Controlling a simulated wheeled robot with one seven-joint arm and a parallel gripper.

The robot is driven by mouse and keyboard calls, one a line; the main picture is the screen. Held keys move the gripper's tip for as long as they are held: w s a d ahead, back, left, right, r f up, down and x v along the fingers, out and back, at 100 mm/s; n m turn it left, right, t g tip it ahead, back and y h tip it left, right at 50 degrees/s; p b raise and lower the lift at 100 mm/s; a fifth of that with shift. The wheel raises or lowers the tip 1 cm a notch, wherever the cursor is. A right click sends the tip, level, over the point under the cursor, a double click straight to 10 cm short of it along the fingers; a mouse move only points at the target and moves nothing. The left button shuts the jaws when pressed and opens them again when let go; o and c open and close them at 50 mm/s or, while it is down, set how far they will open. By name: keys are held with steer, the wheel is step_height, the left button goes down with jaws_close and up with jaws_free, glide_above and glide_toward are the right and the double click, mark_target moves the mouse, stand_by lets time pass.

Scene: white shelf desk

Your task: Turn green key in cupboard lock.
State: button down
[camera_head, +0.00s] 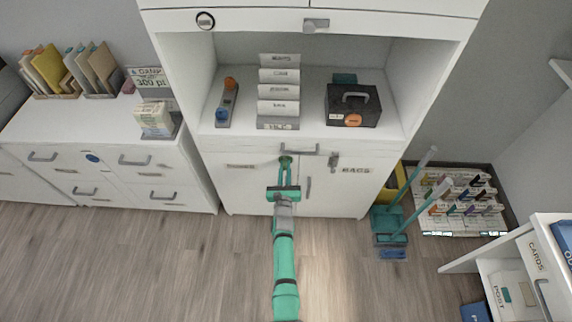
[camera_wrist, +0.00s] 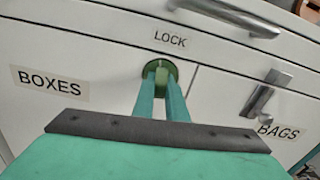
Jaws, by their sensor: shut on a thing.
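The green key (camera_wrist: 163,76) sits in the round green lock on the cupboard front, under the label LOCK (camera_wrist: 170,39) in the wrist view. My gripper (camera_wrist: 163,84) is shut on the key, its two green fingers close together at the lock. In the head view my gripper (camera_head: 285,170) reaches the upper middle of the white cupboard (camera_head: 240,190). The fingers partly hide the key, and its exact turn angle is hard to tell.
A bar handle (camera_wrist: 228,16) is above the lock, and a grey latch handle (camera_wrist: 264,93) is to its right by the BAGS label. A black box (camera_head: 365,108) and a label rack (camera_head: 279,90) stand on the shelf above. A teal broom and dustpan (camera_head: 388,222) stand at the right.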

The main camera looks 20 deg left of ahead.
steer(key=shift+w+r+m, duration=0.1)
steer(key=shift+w+m, duration=0.1)
steer(key=shift+m, duration=0.4)
steer(key=shift+m, duration=1)
steer(key=c, duration=2)
jaws_free()
